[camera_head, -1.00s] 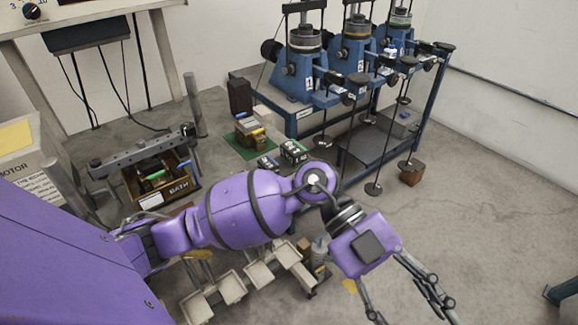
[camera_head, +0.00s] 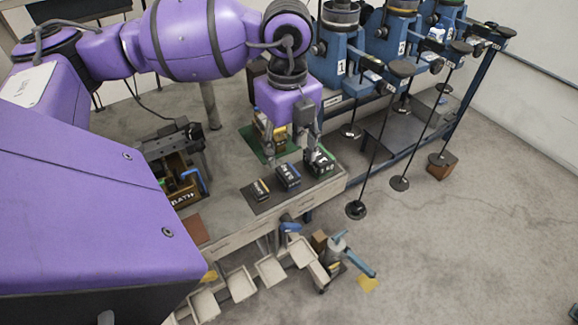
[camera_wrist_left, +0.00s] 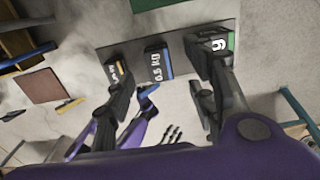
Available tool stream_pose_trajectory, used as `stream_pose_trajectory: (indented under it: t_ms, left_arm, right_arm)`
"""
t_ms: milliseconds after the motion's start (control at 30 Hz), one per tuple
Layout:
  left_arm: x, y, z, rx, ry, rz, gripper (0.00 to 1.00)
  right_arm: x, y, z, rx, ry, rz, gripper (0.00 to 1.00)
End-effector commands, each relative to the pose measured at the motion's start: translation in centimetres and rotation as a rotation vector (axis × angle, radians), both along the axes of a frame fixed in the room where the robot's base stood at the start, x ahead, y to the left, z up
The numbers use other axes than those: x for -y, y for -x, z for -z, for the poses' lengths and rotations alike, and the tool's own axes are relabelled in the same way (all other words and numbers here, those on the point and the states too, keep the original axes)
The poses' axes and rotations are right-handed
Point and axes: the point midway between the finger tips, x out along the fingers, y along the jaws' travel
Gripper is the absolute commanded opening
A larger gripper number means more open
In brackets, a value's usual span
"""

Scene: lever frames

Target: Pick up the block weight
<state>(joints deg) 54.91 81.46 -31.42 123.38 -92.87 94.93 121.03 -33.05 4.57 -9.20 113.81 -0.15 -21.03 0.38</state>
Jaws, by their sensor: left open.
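Three small block weights lie in a row on a dark mat (camera_head: 266,206) at the table's front right: a dark one with a yellowish label (camera_head: 259,188), a blue-edged one (camera_head: 288,176) and a dark, green-edged one (camera_head: 320,161). The wrist view shows the middle block (camera_wrist_left: 157,60), marked 0.5 kg, and the right block (camera_wrist_left: 194,50), partly hidden by a finger. My left gripper (camera_head: 293,152) points down over the back of this row, open, with its fingers apart. I cannot tell whether a finger touches a block.
Several blue lever stands (camera_head: 343,68) with hanging rods stand at the back right. A wooden box (camera_head: 178,190) marked BATH is to the left. More blocks stand on a green mat (camera_head: 249,143) behind. White trays (camera_head: 240,284) hang at the table front.

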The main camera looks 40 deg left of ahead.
Motion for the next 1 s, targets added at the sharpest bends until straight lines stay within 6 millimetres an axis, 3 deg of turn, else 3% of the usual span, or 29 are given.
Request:
stream_pose_trajectory:
  t_ms: [133, 433, 733, 1000]
  left_arm:
    - [0.1, 0.1, 1.7, -0.002, 0.001, 0.001, 0.50]
    - [0.4, 0.4, 5.8, 0.000, 0.001, 0.001, 0.50]
    - [0.4, 0.4, 6.5, 0.001, 0.001, 0.001, 0.50]
    - [0.4, 0.4, 6.5, 0.001, 0.001, 0.001, 0.18]
  right_arm:
    - [0.5, 1.2, 0.6, -0.025, 0.008, 0.002, 0.40]
    - [0.0, 0.2, -0.4, -0.004, 0.000, -0.006, 0.40]
    - [-0.4, 0.0, -0.5, -0.002, -0.007, -0.003, 0.40]
    - [-0.5, 0.0, -0.4, -0.003, -0.010, 0.001, 0.40]
